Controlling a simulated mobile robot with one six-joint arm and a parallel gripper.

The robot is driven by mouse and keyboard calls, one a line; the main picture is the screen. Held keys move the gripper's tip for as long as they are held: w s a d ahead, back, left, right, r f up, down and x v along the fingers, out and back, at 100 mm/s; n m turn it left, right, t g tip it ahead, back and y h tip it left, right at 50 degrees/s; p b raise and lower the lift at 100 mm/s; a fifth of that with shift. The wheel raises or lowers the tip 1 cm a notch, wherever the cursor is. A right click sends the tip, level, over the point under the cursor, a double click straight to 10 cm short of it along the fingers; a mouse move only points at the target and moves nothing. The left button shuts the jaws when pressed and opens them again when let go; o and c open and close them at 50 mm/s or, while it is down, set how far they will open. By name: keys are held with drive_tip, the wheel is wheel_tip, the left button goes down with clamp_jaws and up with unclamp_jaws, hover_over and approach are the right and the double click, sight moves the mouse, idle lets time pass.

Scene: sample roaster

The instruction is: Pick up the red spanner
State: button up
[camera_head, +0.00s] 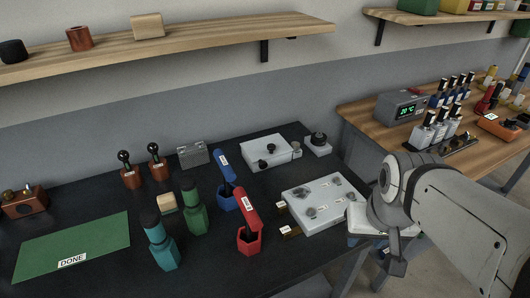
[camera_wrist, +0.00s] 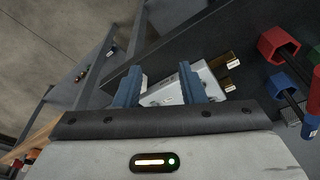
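The red spanner (camera_head: 248,203) stands on the dark bench in the head view. It has a red labelled upper end leaning to the left, a dark shaft and a red hexagonal lower end. In the wrist view its red hexagonal end (camera_wrist: 278,45) shows at the upper right, well off to the side of my fingers. My gripper (camera_wrist: 158,88) has its two blue fingers apart with nothing held between them. A pale labelled box shows beyond the fingers. In the head view my arm is at the right, beyond the bench's right part, and the fingertips cannot be made out.
A blue tool (camera_head: 225,186) stands close behind the red spanner; green (camera_head: 193,210) and teal (camera_head: 161,243) ones stand left. A pale box with knobs (camera_head: 328,218) lies between spanner and arm. A green mat (camera_head: 75,243) marked DONE is at the left. A shelf (camera_head: 190,43) hangs above.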

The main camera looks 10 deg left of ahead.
sight(250, 204)
drive_tip(key=shift+o, duration=0.4)
drive_tip(key=shift+a, duration=0.1)
drive_tip(key=shift+o, duration=0.9)
drive_tip(key=shift+w+a+r, duration=0.15)
drive_tip(key=shift+a, duration=0.05)
drive_tip(key=shift+o, duration=0.3)
drive_tip(key=w+a+r+n+p, duration=0.1)
drive_tip(key=w+a, duration=0.1)
drive_tip(key=a, duration=0.3)
drive_tip(key=w+a+r+n+g+p, duration=0.1)
drive_tip(key=w+a+n+p, duration=0.1)
drive_tip(key=a, duration=0.3)
drive_tip(key=shift+w+r, duration=0.3)
drive_tip(key=shift+w, duration=0.3)
drive_tip(key=a+n, duration=0.1)
drive_tip(key=a, duration=0.3)
drive_tip(key=w+a+n+g+p, duration=0.1)
drive_tip(key=a, duration=0.3)
drive_tip(key=a+n+p, duration=0.1)
drive_tip(key=a, duration=0.3)
drive_tip(key=shift+w+a+g, duration=0.15)
drive_tip(key=shift+w+g, duration=0.15)
drive_tip(key=shift+w, duration=0.05)
drive_tip(key=shift+a+f+p, duration=0.25)
drive_tip(key=shift+p, duration=0.05)
drive_tip(key=shift+a+f, duration=0.1)
drive_tip(key=shift+f, duration=0.25)
drive_tip(key=f, duration=0.7)
drive_tip(key=shift+a+p, duration=0.3)
drive_tip(key=shift+p, duration=0.1)
